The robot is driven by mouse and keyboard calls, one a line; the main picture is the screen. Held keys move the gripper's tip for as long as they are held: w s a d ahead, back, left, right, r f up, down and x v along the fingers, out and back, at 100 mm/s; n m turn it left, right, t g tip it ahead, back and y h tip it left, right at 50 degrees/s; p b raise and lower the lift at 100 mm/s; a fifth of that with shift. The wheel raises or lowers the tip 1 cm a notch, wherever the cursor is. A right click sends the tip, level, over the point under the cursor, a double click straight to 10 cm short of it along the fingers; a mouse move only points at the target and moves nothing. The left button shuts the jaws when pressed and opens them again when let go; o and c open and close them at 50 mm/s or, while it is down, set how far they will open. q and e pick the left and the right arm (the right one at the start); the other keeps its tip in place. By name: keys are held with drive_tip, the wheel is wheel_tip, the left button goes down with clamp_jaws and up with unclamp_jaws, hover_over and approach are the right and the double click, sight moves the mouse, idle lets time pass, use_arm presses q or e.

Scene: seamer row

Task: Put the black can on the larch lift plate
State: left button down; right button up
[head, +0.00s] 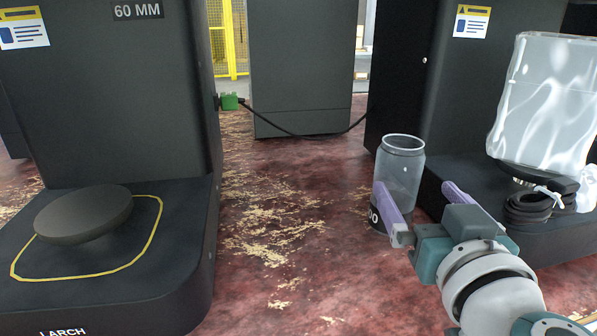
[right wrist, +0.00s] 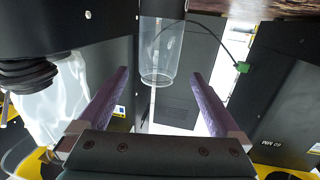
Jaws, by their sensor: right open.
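A see-through grey can (head: 402,165) with a black band and pale lettering low on its side is right of centre in the head view. It looks upright; what supports it is unclear. My right gripper (head: 414,189) is open with lilac fingers, its left finger covering part of the can. In the right wrist view, the clear can (right wrist: 160,55) appears between and beyond the open fingers (right wrist: 160,73), with no grip on it. The larch lift plate (head: 83,212) is a bare dark round disc on the base labelled LARCH, at the left. My left gripper is out of view.
A black machine marked 60 MM (head: 120,90) rises behind the larch plate. At right, a clear plastic-wrapped bundle (head: 545,100) and coiled black hose (head: 540,205) sit on another dark base. A cable (head: 300,136) hangs across the back. Scuffed red floor (head: 280,210) lies open between the machines.

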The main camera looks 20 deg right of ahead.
sight(407, 176)
drive_tip(key=x, duration=0.3)
drive_tip(key=shift+w+d+b, duration=0.15)
drive_tip(key=shift+w+b, duration=0.15)
drive_tip(key=shift+w, duration=0.1)
drive_tip(key=b+x, duration=0.1)
drive_tip(key=x, duration=0.3)
drive_tip(key=shift+w+d+b, duration=0.15)
drive_tip(key=shift+b, duration=0.2)
drive_tip(key=shift+w+d+r, duration=0.1)
drive_tip(key=shift+w+d, duration=0.1)
drive_tip(key=shift+w, duration=0.25)
drive_tip(key=c, duration=1.2)
drive_tip(key=shift+c, duration=0.2)
drive_tip(key=shift+r, duration=0.1)
